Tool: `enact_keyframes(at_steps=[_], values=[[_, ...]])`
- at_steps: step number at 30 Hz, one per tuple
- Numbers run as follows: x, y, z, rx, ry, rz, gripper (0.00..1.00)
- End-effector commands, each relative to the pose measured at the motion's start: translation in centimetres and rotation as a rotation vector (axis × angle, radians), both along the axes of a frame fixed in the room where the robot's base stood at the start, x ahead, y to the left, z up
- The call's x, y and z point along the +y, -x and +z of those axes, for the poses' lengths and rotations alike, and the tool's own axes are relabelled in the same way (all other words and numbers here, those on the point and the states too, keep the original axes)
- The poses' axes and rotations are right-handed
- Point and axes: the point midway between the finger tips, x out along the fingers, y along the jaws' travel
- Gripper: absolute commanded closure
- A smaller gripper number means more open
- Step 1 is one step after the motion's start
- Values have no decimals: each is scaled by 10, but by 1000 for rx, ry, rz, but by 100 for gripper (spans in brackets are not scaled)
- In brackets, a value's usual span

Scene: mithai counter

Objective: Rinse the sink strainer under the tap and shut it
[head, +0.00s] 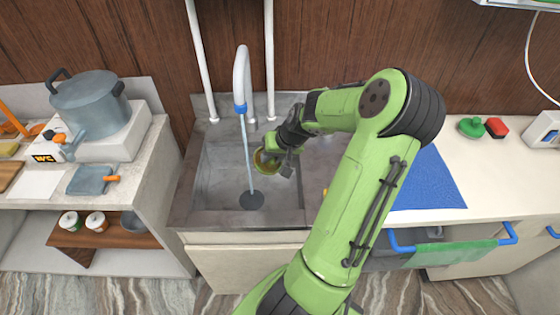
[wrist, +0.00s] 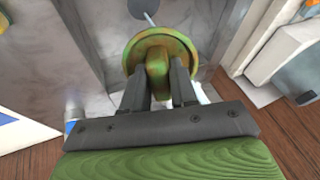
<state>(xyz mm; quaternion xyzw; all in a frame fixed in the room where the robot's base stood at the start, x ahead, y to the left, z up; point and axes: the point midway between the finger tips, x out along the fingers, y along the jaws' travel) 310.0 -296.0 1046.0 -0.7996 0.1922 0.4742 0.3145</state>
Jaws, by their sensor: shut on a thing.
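The sink strainer, a round disc with greenish-yellow and brown patches and a knob, is in my gripper (wrist: 160,75); its disc (wrist: 184,46) shows in the wrist view. My gripper (head: 279,165) is shut on the knob and holds the strainer (head: 264,161) above the sink basin, just right of the water stream. I cannot tell whether water touches it. The tap (head: 241,72) is a tall grey curved spout with a blue collar. A thin stream (head: 248,155) runs from it to the dark drain (head: 251,201).
The grey sink (head: 215,185) has open room left of the stream. White pipes (head: 200,60) rise behind it. A counter with a large pot (head: 90,100) stands left. A blue mat (head: 425,185), a green object (head: 471,127) and a red block (head: 496,127) lie right.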

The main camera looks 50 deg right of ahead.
Motion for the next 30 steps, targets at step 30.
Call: enact_keyframes(at_steps=[30], values=[[-1,-99,-20,0,0,-1,100]])
